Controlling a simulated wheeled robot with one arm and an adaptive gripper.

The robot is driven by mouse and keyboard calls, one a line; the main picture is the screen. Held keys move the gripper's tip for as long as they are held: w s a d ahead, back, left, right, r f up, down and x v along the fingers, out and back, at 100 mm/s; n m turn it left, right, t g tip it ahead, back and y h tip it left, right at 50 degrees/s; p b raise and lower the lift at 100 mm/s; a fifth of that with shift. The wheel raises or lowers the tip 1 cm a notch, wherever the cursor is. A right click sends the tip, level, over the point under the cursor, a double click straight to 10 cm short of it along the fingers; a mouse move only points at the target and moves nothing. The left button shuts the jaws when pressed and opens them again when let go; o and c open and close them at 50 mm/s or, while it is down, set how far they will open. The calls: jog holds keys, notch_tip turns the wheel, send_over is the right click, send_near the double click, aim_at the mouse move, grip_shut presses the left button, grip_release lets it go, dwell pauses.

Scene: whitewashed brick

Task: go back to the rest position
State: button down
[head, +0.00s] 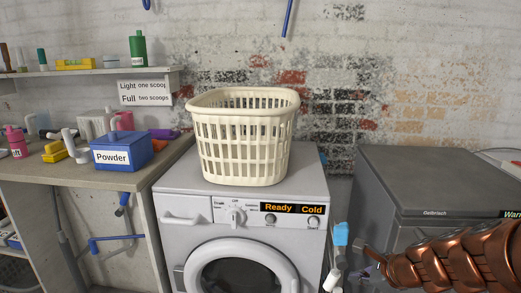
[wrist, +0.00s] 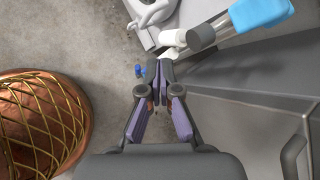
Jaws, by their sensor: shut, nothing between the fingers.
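My gripper (head: 369,262) is at the lower right of the head view, at the end of my copper-coloured arm, in front of the gap between the washing machine (head: 180,240) and the grey chest (head: 385,190). In the wrist view my gripper (wrist: 153,72) points away from the camera over the floor, its two fingertips together with nothing between them. A white and blue object (head: 341,234) is close to the gripper in the head view; its blue end (wrist: 262,12) shows at the top right of the wrist view.
A cream basket (head: 243,135) stands on the washing machine, whose panel reads "Ready" and "Cold". A workbench (head: 50,172) at left holds a blue "Powder" box (head: 122,152). A copper bowl with golden wire (wrist: 80,100) is on the floor at left in the wrist view.

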jog(key=s+a+n+g, duration=0.4)
jog(key=s+a+n, duration=0.2)
jog(key=s+n, duration=0.25)
jog(key=s+a+n+g, duration=0.3)
jog(key=s+a+n, duration=0.2)
jog(key=s+n, duration=0.4)
jog(key=s+d+n+g+h, duration=0.35)
jog(key=s+n, duration=0.25)
jog(key=s, duration=0.5)
notch_tip(320, 180, up, 23)
jog(key=s+t+p, duration=0.1)
jog(key=p, duration=2)
jog(key=shift+d+p, duration=0.35)
jog(key=shift+p, duration=0.05)
jog(key=shift+t+h, duration=0.25)
